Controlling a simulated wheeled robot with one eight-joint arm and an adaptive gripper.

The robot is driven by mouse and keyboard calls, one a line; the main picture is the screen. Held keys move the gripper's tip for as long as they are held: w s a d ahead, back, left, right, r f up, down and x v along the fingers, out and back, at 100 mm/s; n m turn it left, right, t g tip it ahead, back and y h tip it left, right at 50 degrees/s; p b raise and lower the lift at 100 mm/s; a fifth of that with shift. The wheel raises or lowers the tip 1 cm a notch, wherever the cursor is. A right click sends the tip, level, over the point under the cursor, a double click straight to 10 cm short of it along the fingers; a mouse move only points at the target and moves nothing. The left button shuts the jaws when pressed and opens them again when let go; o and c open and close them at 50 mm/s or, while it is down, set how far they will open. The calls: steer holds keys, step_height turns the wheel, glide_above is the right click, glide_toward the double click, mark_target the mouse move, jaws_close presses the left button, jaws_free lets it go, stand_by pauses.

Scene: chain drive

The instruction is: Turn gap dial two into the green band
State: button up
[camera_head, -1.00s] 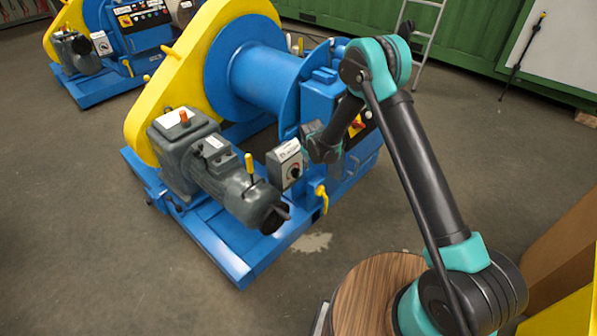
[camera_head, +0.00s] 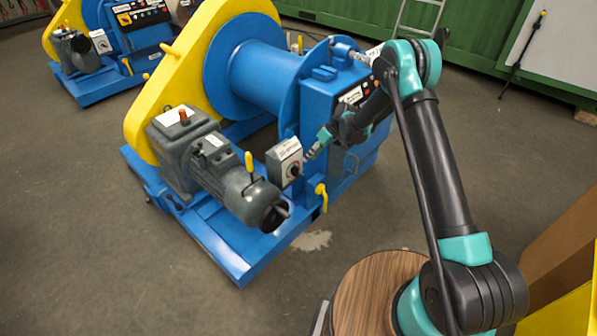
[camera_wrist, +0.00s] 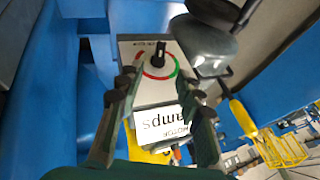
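A light grey box (camera_head: 284,155) with a round dial (camera_head: 293,169) is on the near blue winch, beside the grey motor. In the wrist view the dial has a black knob (camera_wrist: 159,55) pointing up in the picture, with a red arc at left and below and a green arc at right. No "gap two" label is readable; the box face (camera_wrist: 150,92) carries inverted text like "motor amps". My gripper (camera_head: 311,152) is just right of the box. In the wrist view my gripper (camera_wrist: 160,88) is open, its fingers either side of the box face, with nothing between them touching the knob.
The near winch has a blue drum (camera_head: 268,80), a yellow guard (camera_head: 185,65) and a blue cabinet (camera_head: 325,100). A dark rounded part (camera_wrist: 205,42) is close at the upper right in the wrist view. A second winch with a similar box (camera_head: 101,41) stands behind left.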

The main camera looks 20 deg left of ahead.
mark_target(299, 169)
steer(key=x, duration=1)
steer(key=shift+a+f, duration=0.25)
steer(key=shift+f, duration=0.05)
jaws_close()
